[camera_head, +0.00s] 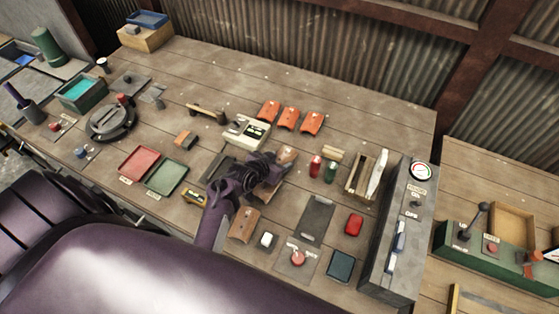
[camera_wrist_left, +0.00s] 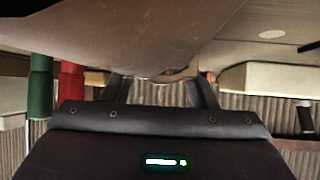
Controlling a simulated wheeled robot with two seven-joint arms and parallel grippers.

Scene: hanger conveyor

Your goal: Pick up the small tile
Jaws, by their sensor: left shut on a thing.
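My left gripper (camera_head: 280,166) is over the middle of the workbench, shut on a small brown tile (camera_head: 288,153). Only part of that tile shows past the dark gripper in the head view. In the left wrist view the tile (camera_wrist_left: 140,35) is a large brown surface across the top, meeting the fingers (camera_wrist_left: 160,85). I cannot tell whether it touches the bench. Three orange tiles (camera_head: 289,118) lie in a row behind. A larger brown tile (camera_head: 243,225) lies in front of the gripper. My right gripper is not in view.
A red cylinder (camera_head: 315,166) and a green cylinder (camera_head: 330,172) stand just right of the gripper. A scale-like device (camera_head: 247,132) is behind left. A wooden box (camera_head: 361,174) and a grey control box (camera_head: 401,236) are at the right. Red and green trays (camera_head: 166,176) lie left.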

